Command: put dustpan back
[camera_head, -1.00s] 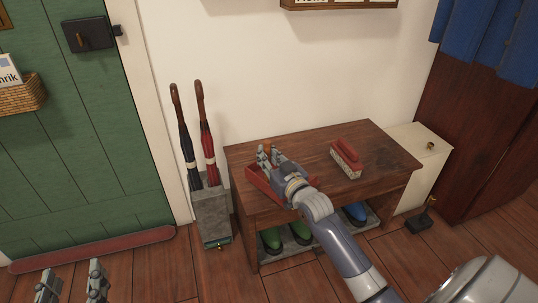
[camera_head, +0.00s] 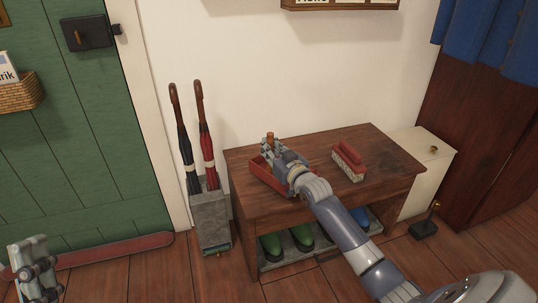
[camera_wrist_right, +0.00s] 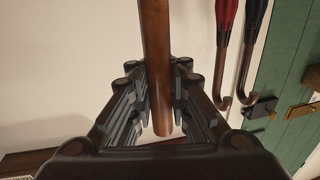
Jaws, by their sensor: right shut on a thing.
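The red dustpan (camera_head: 266,176) is at the left end of the wooden bench top, partly hidden behind my right gripper (camera_head: 270,148). Its brown wooden handle stands up between the fingers. The wrist view shows this handle (camera_wrist_right: 155,45) running down between the fingers of my right gripper (camera_wrist_right: 160,100), which is shut on it. I cannot tell whether the pan touches the bench. A red brush (camera_head: 348,160) with pale bristles lies on the right part of the bench. My left gripper (camera_head: 37,272) shows at the lower left, away from the bench; its opening is unclear.
The wooden bench (camera_head: 310,150) has green and blue boots on its lower shelf. A grey stand (camera_head: 211,222) with two umbrellas is close to its left side. A cream cabinet (camera_head: 425,160) stands at the right. The bench top between dustpan and brush is clear.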

